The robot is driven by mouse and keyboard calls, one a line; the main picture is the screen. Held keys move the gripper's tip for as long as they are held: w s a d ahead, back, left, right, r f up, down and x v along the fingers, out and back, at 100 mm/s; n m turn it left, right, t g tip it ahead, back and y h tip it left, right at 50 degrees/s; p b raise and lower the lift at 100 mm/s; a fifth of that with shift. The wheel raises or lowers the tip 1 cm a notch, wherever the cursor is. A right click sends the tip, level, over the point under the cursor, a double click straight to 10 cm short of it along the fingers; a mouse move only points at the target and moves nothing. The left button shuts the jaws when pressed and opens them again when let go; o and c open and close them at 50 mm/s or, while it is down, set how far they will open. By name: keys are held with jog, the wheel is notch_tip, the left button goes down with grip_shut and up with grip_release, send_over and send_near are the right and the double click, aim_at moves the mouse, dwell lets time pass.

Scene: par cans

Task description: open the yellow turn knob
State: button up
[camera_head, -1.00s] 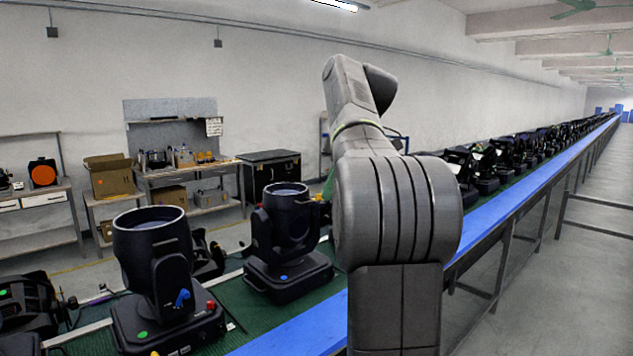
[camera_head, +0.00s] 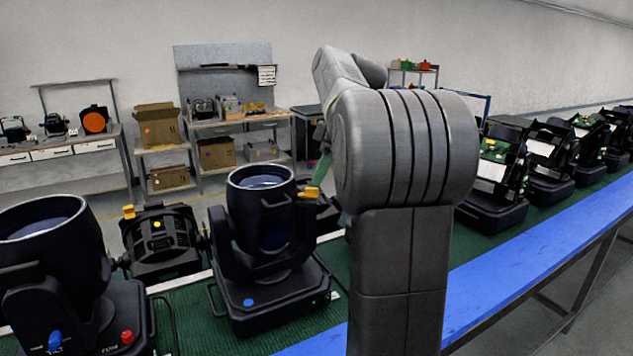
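A yellow knob (camera_head: 128,211) sits at the top left of a black lamp housing (camera_head: 160,245) with a yellow dot on its face. This lamp stands on the far side of the conveyor, at left. A second yellow knob (camera_head: 309,192) shows just left of my arm, on a lamp (camera_head: 325,213) partly hidden by my arm and a nearer lamp. I cannot tell which yellow knob the task means, or how far either is turned. My arm rises in the middle of the view. My gripper is not visible.
Black moving-head lamps (camera_head: 262,250) line the green conveyor belt (camera_head: 185,305) with its blue edge rail (camera_head: 540,262). A near-left lamp carries a blue knob (camera_head: 55,340) and a red knob (camera_head: 127,337). Benches with boxes (camera_head: 158,125) stand behind. Grey floor is clear at bottom right.

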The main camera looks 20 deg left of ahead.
aim_at(308, 192)
jog(key=shift+x, duration=1.5)
jog(key=shift+s, duration=0.1)
jog(key=shift+c, duration=0.2)
grip_shut()
